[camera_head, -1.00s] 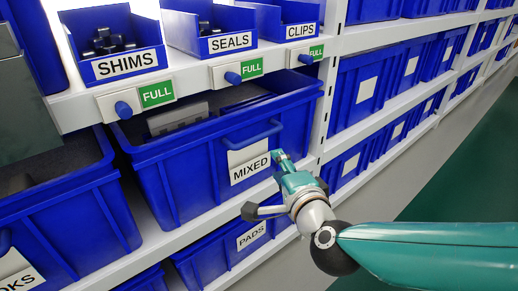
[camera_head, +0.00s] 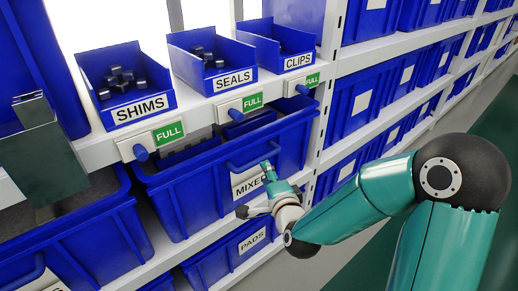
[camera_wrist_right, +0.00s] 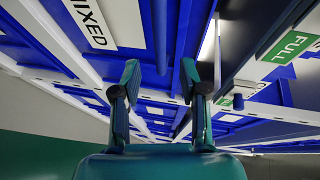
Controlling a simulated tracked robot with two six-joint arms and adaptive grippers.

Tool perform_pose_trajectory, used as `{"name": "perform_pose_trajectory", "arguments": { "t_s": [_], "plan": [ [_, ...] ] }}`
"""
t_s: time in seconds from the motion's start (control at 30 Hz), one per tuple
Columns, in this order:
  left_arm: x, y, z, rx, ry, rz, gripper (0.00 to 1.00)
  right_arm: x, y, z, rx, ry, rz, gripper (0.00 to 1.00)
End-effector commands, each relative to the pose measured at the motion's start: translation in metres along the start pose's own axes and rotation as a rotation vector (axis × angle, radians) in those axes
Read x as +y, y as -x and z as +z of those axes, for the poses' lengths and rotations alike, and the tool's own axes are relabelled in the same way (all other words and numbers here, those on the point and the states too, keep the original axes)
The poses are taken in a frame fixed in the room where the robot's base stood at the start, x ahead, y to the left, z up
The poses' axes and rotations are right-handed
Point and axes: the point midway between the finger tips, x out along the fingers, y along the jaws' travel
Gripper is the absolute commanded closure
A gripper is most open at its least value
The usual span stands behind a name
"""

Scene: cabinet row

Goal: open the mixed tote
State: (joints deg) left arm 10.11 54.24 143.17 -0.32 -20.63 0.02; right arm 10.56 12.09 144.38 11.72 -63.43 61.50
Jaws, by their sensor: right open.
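The mixed tote (camera_head: 185,195) is a blue bin on the shelf below the small parts bins, with a bar handle (camera_head: 252,148) and a white MIXED label (camera_head: 246,184) on its front. Part of its open top shows under the shelf edge. My right gripper (camera_head: 256,193) is open in front of the tote and covers the end of the label. In the right wrist view the open fingers (camera_wrist_right: 160,80) stand either side of the line of the blue bar (camera_wrist_right: 160,35); I cannot tell whether they touch it. My left gripper is not in view.
Small bins for shims (camera_head: 125,90), seals (camera_head: 212,62) and clips (camera_head: 275,40) stand above, with FULL tags and blue knobs on the shelf edge. A pads tote (camera_head: 215,265) is below. A dark boxy object (camera_head: 45,155) stands at far left. The aisle at right is clear.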

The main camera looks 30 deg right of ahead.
Motion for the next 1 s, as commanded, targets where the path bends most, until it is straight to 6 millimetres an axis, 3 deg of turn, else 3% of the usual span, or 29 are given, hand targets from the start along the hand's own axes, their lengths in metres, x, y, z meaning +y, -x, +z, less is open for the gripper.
{"name": "perform_pose_trajectory", "arguments": {
  "t_s": [0.07, 0.3, 0.5, 0.93, 1.0],
  "plan": [
    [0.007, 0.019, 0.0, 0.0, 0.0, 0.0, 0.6, -0.004, 0.0, 0.0, -0.006, -0.006, 0.007, 0.57],
    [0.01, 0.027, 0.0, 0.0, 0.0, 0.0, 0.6, 0.0, -0.05, 0.001, -0.006, -0.009, 0.002, 0.57],
    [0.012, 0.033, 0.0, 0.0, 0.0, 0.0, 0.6, 0.0, -0.076, 0.0, -0.005, -0.009, 0.0, 0.57],
    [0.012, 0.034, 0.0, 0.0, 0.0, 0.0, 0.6, 0.001, -0.086, 0.001, -0.006, -0.008, 0.0, 0.57],
    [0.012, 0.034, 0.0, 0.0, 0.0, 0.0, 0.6, 0.001, -0.086, 0.001, -0.006, -0.008, 0.0, 0.68]
  ]
}}
